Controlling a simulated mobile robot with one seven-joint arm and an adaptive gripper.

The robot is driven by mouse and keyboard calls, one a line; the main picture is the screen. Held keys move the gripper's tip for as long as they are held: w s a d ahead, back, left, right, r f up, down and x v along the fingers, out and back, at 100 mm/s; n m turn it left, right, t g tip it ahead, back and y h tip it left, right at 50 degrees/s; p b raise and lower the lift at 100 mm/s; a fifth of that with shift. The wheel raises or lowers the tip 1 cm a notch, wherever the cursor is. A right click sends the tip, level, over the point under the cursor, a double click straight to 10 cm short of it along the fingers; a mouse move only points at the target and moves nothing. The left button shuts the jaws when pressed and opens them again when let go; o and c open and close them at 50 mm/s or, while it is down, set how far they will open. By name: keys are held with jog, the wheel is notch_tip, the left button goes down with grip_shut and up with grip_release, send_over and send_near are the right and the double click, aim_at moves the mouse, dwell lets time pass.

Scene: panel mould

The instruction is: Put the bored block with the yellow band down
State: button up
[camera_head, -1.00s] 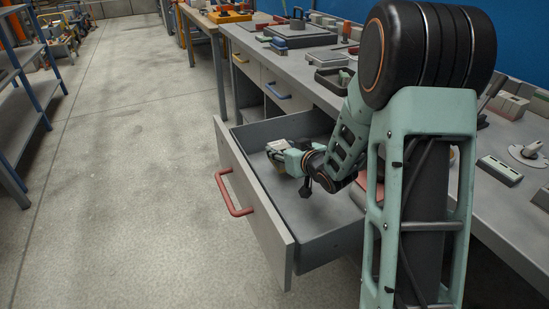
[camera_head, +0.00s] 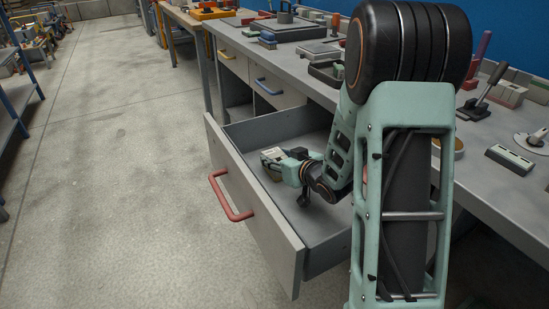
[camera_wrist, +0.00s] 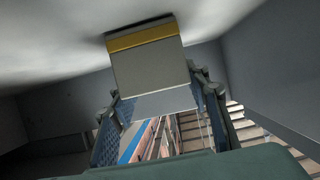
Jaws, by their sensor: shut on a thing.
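The block with the yellow band (camera_wrist: 148,62) is a pale grey block, with the band near its far end in the wrist view. My gripper (camera_wrist: 158,100) is shut on it, one finger on each side. The band end is close to the pale drawer floor, with a dark shadow along it; I cannot tell whether they touch. No bore shows on the visible face. The block is small and partly hidden there.
The drawer has a red handle (camera_head: 229,197) and raised walls around my gripper. Its floor has bare room towards the near end. The workbench (camera_head: 480,180) above carries tools and several small parts. A closed drawer with a blue handle (camera_head: 272,87) is beyond.

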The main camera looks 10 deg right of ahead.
jog(key=shift+f, duration=0.1)
jog(key=o, duration=1.4)
jog(key=shift+s+d+r, duration=0.2)
jog(key=shift+s+r, duration=0.15)
jog(key=p+v, duration=0.3)
jog(key=v, duration=0.6)
jog(key=shift+s+d+r, duration=0.1)
jog(key=shift+s+r, duration=0.05)
jog(key=shift+s, duration=0.2)
jog(key=shift+s+d+r, duration=0.15)
jog(key=shift+s+r, duration=0.05)
jog(key=shift+s, duration=0.45)
